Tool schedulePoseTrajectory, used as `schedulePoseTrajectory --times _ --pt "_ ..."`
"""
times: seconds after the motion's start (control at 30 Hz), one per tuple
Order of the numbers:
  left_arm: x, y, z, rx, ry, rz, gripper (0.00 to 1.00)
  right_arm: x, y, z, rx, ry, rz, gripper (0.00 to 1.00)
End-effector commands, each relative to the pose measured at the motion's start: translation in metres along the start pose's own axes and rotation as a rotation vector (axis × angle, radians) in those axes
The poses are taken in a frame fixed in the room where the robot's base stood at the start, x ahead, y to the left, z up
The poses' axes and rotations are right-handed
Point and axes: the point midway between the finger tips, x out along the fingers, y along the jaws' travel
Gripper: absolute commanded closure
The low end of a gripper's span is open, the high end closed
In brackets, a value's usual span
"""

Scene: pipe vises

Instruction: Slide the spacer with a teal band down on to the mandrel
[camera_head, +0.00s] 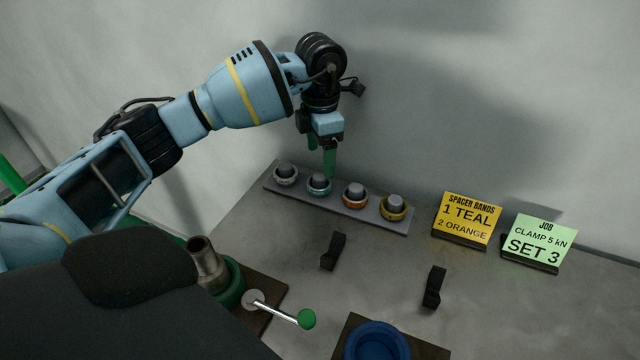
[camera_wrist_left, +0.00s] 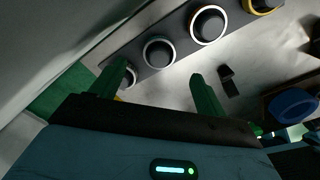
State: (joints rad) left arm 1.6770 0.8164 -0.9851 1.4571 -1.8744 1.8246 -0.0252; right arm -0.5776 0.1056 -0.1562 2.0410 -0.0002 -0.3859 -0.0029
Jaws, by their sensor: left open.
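The spacer with a teal band (camera_head: 319,191) sits around a grey peg on the rack (camera_head: 340,207), second from the left. My left gripper (camera_head: 321,158) hangs just above and behind it, open and empty, fingers pointing down. An upright grey tube (camera_head: 205,258), perhaps the mandrel, stands in a green vise (camera_head: 232,288) at lower left, partly hidden by my arm. My right gripper is not in view.
White (camera_head: 286,180), orange (camera_head: 355,202) and yellow (camera_head: 396,214) banded spacers share the rack. A yellow sign (camera_head: 467,215) reads 1 teal, 2 orange; a green sign (camera_head: 539,240) reads set 3. A green-knobbed lever (camera_head: 290,315), blue vise (camera_head: 377,342) and two black brackets (camera_head: 333,251) stand nearer.

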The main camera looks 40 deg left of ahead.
Motion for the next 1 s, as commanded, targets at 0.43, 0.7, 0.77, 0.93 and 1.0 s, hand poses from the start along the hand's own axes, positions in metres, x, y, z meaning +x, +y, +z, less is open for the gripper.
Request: schedulePoseTrajectory --times 0.43,0.7,0.77,0.93,1.0 --pt "0.034 -0.001 -0.004 0.0 0.004 -0.002 0.25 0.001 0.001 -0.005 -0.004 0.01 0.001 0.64" --pt "0.065 -0.001 -0.004 0.001 0.001 -0.001 0.25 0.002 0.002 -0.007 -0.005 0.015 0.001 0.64" --pt "0.068 -0.001 -0.004 0.001 0.001 -0.001 0.25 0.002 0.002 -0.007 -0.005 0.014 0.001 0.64" --pt "0.068 -0.001 -0.004 0.001 0.001 0.0 0.25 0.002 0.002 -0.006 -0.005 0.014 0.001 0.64" --pt "0.068 -0.001 -0.004 0.001 0.001 0.0 0.28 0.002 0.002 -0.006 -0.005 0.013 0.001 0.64"
